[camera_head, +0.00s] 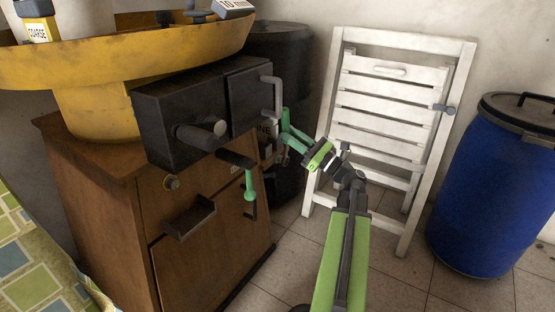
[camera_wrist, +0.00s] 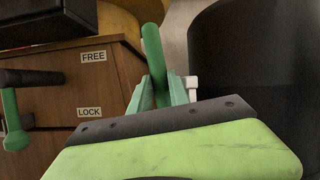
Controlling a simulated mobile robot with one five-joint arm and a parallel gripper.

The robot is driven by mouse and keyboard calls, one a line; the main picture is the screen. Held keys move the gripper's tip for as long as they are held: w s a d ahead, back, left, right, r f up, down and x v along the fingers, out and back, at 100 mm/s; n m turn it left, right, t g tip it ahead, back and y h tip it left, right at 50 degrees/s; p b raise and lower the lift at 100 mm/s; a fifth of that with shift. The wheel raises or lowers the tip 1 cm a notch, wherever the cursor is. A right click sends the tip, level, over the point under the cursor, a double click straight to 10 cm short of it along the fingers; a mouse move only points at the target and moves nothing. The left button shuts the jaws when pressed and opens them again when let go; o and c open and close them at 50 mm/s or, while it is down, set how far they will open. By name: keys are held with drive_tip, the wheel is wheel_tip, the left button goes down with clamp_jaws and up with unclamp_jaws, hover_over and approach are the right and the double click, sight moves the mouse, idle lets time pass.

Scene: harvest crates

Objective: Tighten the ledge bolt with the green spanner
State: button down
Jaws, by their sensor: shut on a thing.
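My gripper (camera_head: 290,138) is at the right of the cabinet and shut on a slim green bar, which looks like the green spanner (camera_head: 286,117). In the wrist view the green bar (camera_wrist: 152,55) stands up between the pale green fingers (camera_wrist: 160,92); its lower part is hidden by them. A small round brass-coloured fitting (camera_head: 171,182) sits on the cabinet front, above a dark ledge (camera_head: 190,216); I cannot tell whether it is the ledge bolt. The spanner is apart from this fitting.
A black box with a grey handle (camera_head: 270,95) and a green-gripped crank (camera_head: 249,187) stand at the wooden cabinet (camera_head: 95,190). FREE (camera_wrist: 93,57) and LOCK (camera_wrist: 89,112) labels show. A dark barrel (camera_head: 285,45), white folding chair (camera_head: 395,85) and blue barrel (camera_head: 490,190) stand behind and right.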

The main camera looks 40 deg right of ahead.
drive_tip(key=shift+s, duration=0.2)
drive_tip(key=shift+s+d, duration=0.2)
drive_tip(key=shift+s, duration=0.45)
drive_tip(key=shift+s+d, duration=0.2)
drive_tip(key=shift+s, duration=0.5)
drive_tip(key=s, duration=0.2)
drive_tip(key=s+d, duration=0.1)
drive_tip(key=shift+s, duration=0.35)
